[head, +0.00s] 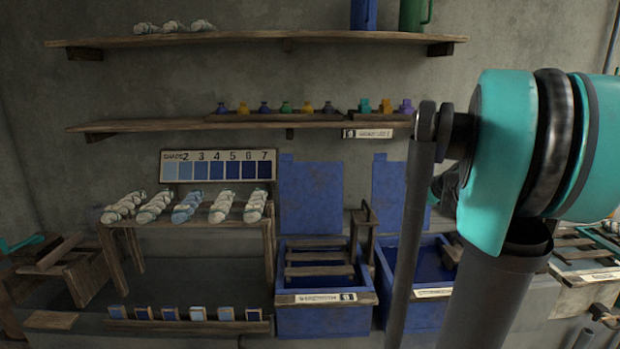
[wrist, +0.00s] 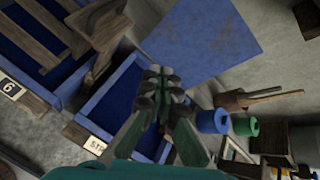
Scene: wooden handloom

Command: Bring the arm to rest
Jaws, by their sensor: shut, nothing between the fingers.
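My gripper (wrist: 160,85) shows in the wrist view with its two dark fingers together and nothing between them. It points over a blue vat (wrist: 104,104) and a flat blue panel (wrist: 205,42), apart from both as far as I can tell. In the head view my teal and grey arm fills the right side, in front of the right blue vat (head: 398,322). The gripper is mostly hidden behind the arm there, so its fingers cannot be made out.
A left blue vat (head: 322,322) stands beside the right one. A wooden rack (head: 190,226) bears several yarn skeins below a shade card (head: 218,166). Shelves (head: 250,38) line the wall. The wrist view shows a blue cylinder (wrist: 213,121) and a green one (wrist: 246,126).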

